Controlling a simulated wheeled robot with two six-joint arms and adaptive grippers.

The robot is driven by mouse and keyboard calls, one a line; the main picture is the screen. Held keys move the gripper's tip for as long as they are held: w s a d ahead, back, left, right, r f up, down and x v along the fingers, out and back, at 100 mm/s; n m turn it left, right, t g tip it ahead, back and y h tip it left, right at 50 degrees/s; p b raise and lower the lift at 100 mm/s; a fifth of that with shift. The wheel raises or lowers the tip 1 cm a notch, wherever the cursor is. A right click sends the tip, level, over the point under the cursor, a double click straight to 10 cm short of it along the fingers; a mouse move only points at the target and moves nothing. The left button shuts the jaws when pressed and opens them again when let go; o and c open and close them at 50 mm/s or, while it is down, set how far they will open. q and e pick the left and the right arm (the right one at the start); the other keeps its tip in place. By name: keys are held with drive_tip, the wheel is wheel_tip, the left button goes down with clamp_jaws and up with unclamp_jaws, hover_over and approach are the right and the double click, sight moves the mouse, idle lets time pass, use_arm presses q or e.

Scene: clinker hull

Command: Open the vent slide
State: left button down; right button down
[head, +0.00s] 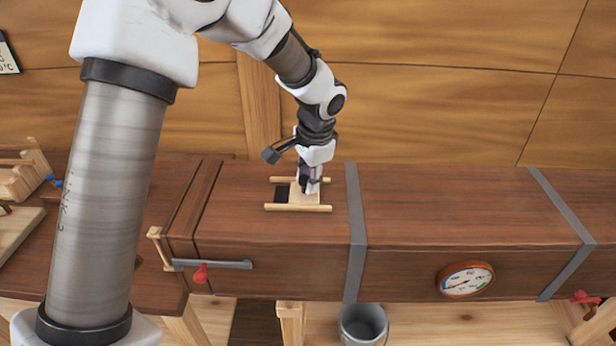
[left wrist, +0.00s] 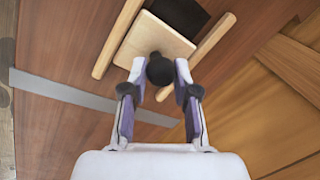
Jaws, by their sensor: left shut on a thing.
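The vent slide is a pale square wooden plate (head: 304,199) lying between two light wooden rails (head: 298,208) on top of a long brown wooden box. It also shows in the left wrist view (left wrist: 135,42), with a dark round knob (left wrist: 160,70) on it. A dark opening (head: 282,193) shows beside the plate on its left in the head view, so the vent is at least partly uncovered. My left gripper (head: 311,184) comes down from above and is shut on the knob, with a finger on each side of it in the left wrist view (left wrist: 160,76). My right gripper is not in view.
Grey metal bands (head: 355,220) cross the box. A round gauge (head: 466,279) is on its front, and a grey latch bar (head: 212,264) with a red handle is at its left end. A metal bucket (head: 363,325) stands below. The box top right of the vent is clear.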

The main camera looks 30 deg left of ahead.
use_arm(q)
drive_tip(key=shift+w+d+r+p, duration=0.3)
drive_tip(key=shift+d+p, duration=0.1)
drive_tip(key=shift+p, duration=0.3)
drive_tip(key=shift+f, duration=0.15)
drive_tip(key=c, duration=0.9)
unclamp_jaws()
drive_tip(key=shift+d, duration=0.1)
drive_tip(key=shift+o, duration=0.2)
drive_tip(key=shift+s+d, duration=0.1)
drive_tip(key=shift+s, duration=0.15)
drive_tip(key=shift+w+r, duration=0.1)
drive_tip(key=shift+r, duration=0.1)
drive_tip(key=shift+w+r, duration=0.1)
drive_tip(key=shift+r, duration=0.3)
wheel_tip(320, 180, up, 11)
drive_tip(key=s+d, duration=0.1)
drive_tip(key=d, duration=0.1)
drive_tip(key=shift+s, duration=0.15)
